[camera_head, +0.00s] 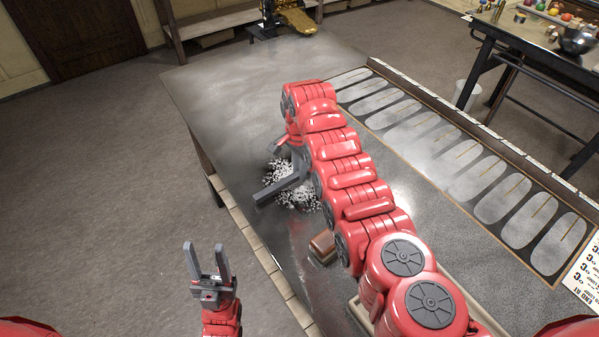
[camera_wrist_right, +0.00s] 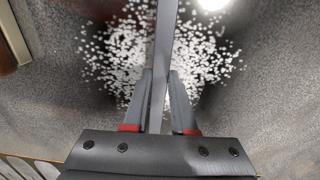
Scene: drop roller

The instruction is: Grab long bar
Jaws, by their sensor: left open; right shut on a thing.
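The long bar (camera_wrist_right: 166,45) is thin and grey and runs up from between the fingers of my right gripper (camera_wrist_right: 160,76) in the right wrist view. The fingers are shut on it. In the head view my right arm reaches over the table, and a grey bar-like piece (camera_head: 278,191) sticks out to the left below its wrist, above white specks (camera_head: 303,200). My arm hides part of this place. My left gripper (camera_head: 205,247) is open and empty, left of the table's edge.
The grey table (camera_head: 220,85) has a free far-left part. A brown block (camera_head: 322,246) lies near its left edge, beside my right arm. A panel with pale oval lanes (camera_head: 440,140) lies to the right. A gold-coloured object (camera_head: 296,20) stands at the far end.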

